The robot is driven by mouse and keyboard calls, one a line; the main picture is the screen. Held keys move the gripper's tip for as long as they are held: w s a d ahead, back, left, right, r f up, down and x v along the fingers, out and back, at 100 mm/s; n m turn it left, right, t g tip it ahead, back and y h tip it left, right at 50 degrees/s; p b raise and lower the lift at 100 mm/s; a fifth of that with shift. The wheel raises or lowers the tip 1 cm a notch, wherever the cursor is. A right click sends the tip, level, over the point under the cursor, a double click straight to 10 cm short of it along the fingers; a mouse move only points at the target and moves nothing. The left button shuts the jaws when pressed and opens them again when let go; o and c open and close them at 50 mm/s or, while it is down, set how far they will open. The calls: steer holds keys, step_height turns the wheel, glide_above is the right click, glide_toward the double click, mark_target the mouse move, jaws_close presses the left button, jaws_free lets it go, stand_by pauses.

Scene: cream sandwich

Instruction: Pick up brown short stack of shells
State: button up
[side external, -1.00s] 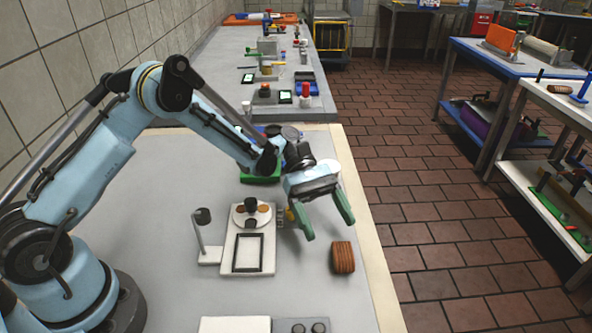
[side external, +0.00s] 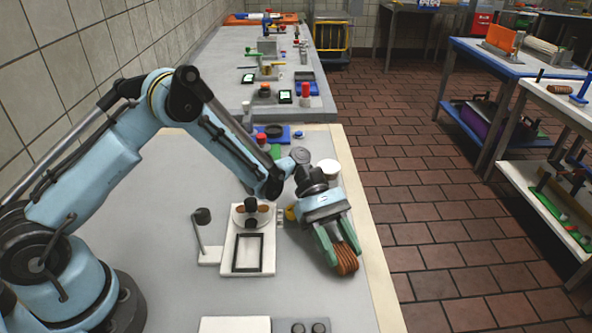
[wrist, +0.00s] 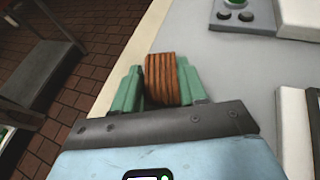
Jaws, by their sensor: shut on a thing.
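The brown short stack of shells (side external: 345,258) is a ridged brown block near the right edge of the grey worktop. My gripper (side external: 337,251) is shut on it, with one green finger on each side. In the wrist view the stack (wrist: 161,75) sits between the two green fingers of my gripper (wrist: 160,88), its ridges running along the fingers. Its lower end is hidden behind the gripper body there. I cannot tell whether the stack still touches the worktop.
A white fixture with a black-framed plate (side external: 247,253) and a small lever stands left of my gripper. A white panel (side external: 235,325) and a grey block with two dark knobs (side external: 307,327) lie at the front. The worktop's pale right edge (side external: 372,250) is close to the stack.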

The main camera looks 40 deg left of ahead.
steer(key=c, duration=0.4)
